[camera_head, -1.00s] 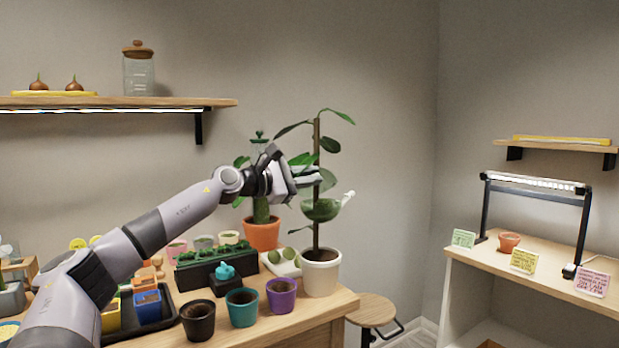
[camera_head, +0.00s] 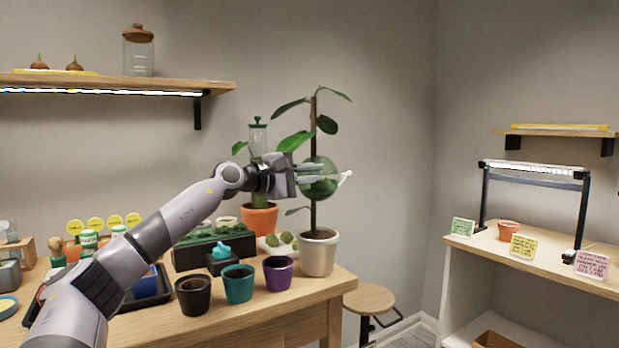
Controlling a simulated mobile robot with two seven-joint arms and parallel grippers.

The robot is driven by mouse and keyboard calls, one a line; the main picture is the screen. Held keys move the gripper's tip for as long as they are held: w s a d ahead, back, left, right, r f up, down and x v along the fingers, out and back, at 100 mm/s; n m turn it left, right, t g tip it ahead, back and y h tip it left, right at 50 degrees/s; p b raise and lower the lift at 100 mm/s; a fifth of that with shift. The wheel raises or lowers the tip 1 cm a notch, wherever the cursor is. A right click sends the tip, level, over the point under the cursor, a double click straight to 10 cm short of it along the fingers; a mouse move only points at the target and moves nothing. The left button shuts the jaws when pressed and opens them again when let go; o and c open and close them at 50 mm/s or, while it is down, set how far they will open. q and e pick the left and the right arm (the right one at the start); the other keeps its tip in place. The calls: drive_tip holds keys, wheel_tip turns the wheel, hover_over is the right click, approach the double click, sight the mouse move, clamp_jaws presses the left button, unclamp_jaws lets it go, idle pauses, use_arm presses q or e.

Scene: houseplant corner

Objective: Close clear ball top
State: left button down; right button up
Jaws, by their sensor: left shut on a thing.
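A clear ball (camera_head: 319,188) with green matter inside sits around the upright stem of the tall potted plant (camera_head: 313,225). Its outline now looks round, with an upper and a lower part together. A small white piece sticks out at its right side. My left gripper (camera_head: 323,173) reaches in from the left at the ball's height. Its fingers lie across the ball and are shut on its clear top. The fingers hide the seam, so I cannot tell whether the halves are fully joined. My right gripper is not in view.
The plant's white pot (camera_head: 318,254) stands at the table's right end. Black (camera_head: 194,295), teal (camera_head: 238,284) and purple (camera_head: 279,273) pots line the front edge. A cactus in an orange pot (camera_head: 260,219) stands behind my gripper. A stool (camera_head: 369,299) is right of the table.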

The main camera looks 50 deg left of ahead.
use_arm(q)
drive_tip(key=shift+d+f+m+b, duration=0.1)
drive_tip(key=shift+f+m+b, duration=0.2)
drive_tip(key=shift+f+m, duration=0.1)
drive_tip(key=c, duration=1.2)
unclamp_jaws()
